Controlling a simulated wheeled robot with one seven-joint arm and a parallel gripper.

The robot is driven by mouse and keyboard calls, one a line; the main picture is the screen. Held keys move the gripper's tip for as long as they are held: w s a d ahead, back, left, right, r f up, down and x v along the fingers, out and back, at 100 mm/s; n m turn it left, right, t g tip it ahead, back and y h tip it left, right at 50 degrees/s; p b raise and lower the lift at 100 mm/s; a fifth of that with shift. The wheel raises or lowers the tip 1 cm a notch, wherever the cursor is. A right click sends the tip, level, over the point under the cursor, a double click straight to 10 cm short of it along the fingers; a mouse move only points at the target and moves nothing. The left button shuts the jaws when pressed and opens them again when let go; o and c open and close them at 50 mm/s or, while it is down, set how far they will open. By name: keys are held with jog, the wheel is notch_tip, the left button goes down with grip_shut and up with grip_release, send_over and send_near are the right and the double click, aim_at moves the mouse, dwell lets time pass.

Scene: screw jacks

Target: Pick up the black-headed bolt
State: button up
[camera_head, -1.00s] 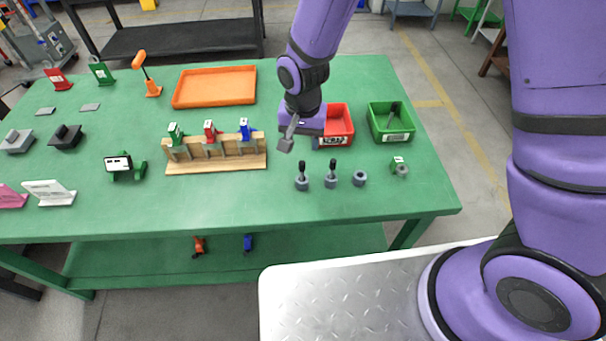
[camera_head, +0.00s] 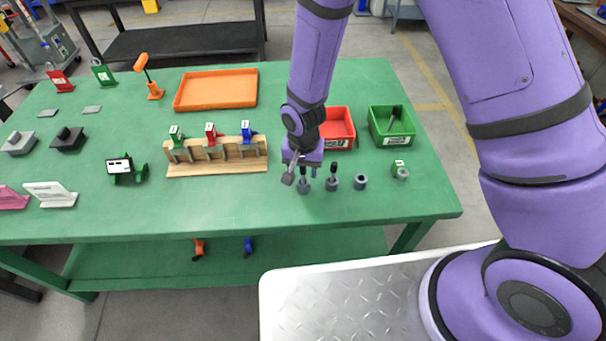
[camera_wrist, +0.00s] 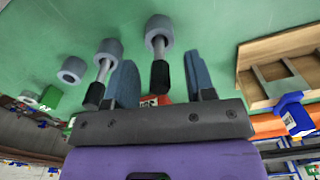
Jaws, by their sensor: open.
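Two black-headed bolts stand upright in grey round bases on the green table. The left bolt (camera_head: 304,186) is partly hidden by my gripper (camera_head: 300,173). The other bolt (camera_head: 332,180) stands just to its right. In the wrist view, my gripper (camera_wrist: 160,72) is open, with a blue-grey finger on each side. The black head of one bolt (camera_wrist: 160,75) appears between the fingers, with no visible contact. The second bolt (camera_wrist: 101,82) lies outside the left finger in that view.
An empty grey ring (camera_head: 360,182) and a small green-and-grey part (camera_head: 400,172) stand to the right. A red bin (camera_head: 340,120) and a green bin (camera_head: 376,128) are behind. A wooden rack (camera_head: 200,168) is left. The front table strip is clear.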

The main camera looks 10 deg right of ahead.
jog(key=shift+f, duration=0.6)
jog(key=shift+c, duration=0.5)
grip_shut()
jog(key=shift+r, duration=0.2)
